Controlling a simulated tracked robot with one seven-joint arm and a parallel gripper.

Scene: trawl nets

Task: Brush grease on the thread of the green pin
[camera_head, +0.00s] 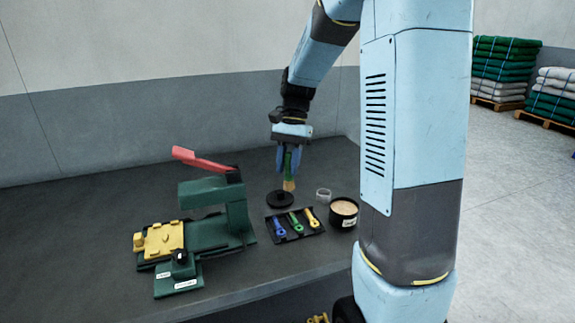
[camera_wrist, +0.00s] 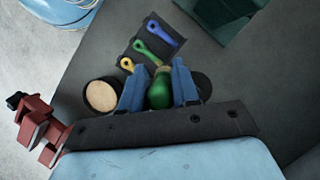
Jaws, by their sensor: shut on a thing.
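My gripper (camera_head: 288,168) is shut on the green handle of a brush (camera_head: 289,185), whose tan bristles point down. The brush hangs above or beside a round black stand (camera_head: 280,200); I cannot tell if they touch. The handle also shows between the fingers in the wrist view (camera_wrist: 159,92). The green pin (camera_head: 295,222) lies in a black tray (camera_head: 291,237), between a blue pin (camera_head: 279,227) and a yellow pin (camera_head: 310,218). Its thread is too small to make out. A black pot (camera_head: 344,220) of tan grease (camera_wrist: 101,96) stands right of the tray in the head view.
A small clear cup (camera_head: 323,195) stands behind the tray and pot. Left is a green press (camera_head: 213,193) with a red lever (camera_head: 200,159) and a yellow fixture (camera_head: 163,239). The dark table (camera_head: 100,210) is bare at far left. Pallets of nets are back right.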

